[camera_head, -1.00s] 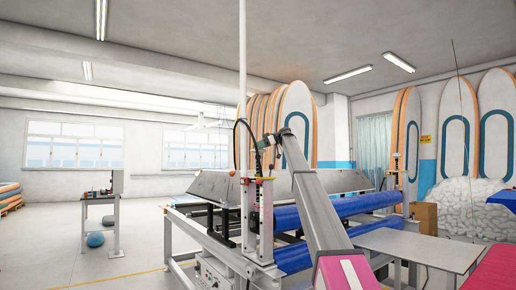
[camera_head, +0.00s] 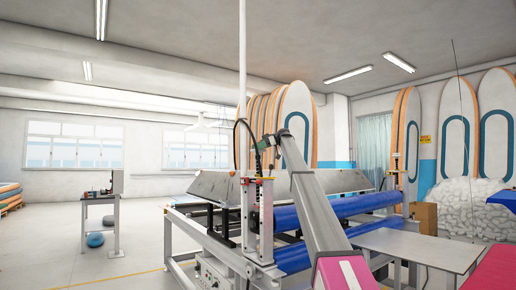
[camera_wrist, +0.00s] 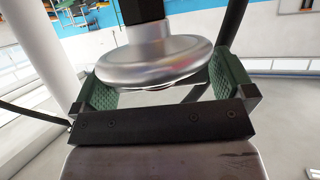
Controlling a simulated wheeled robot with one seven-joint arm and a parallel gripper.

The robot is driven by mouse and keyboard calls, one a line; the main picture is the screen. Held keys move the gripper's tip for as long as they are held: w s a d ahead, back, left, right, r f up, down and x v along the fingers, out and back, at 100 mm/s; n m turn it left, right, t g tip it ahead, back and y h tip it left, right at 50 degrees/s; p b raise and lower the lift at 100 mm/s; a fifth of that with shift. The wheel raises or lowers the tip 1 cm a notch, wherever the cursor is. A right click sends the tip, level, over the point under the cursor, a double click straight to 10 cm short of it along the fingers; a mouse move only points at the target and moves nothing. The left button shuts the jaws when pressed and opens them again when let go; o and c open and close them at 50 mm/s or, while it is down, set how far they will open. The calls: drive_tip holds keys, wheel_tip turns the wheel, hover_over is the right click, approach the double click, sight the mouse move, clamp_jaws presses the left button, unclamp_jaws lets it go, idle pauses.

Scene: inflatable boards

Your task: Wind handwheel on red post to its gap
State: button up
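The handwheel (camera_wrist: 155,62) is a smooth silver disc with a hub on a dark shaft, in the upper middle of the wrist view. My gripper (camera_wrist: 160,82) has its green ridged pads on opposite sides of the rim, and both tips appear to touch it. In the head view my gripper (camera_head: 264,143) is small, at the top of a pale post with a red collar (camera_head: 267,180). A similar post with a red collar (camera_head: 245,182) stands just left of it. The handwheel is too small to make out there, and no gap or scale can be read.
The posts belong to a metal frame (camera_head: 222,252) with blue rollers (camera_head: 350,205) and a grey sloping panel (camera_head: 215,187). A grey table (camera_head: 425,247) stands at right. A small bench (camera_head: 101,199) stands at left, with open floor between it and the frame.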

drive_tip(key=v, duration=0.7)
drive_tip(key=shift+d, duration=0.2)
idle(0.4)
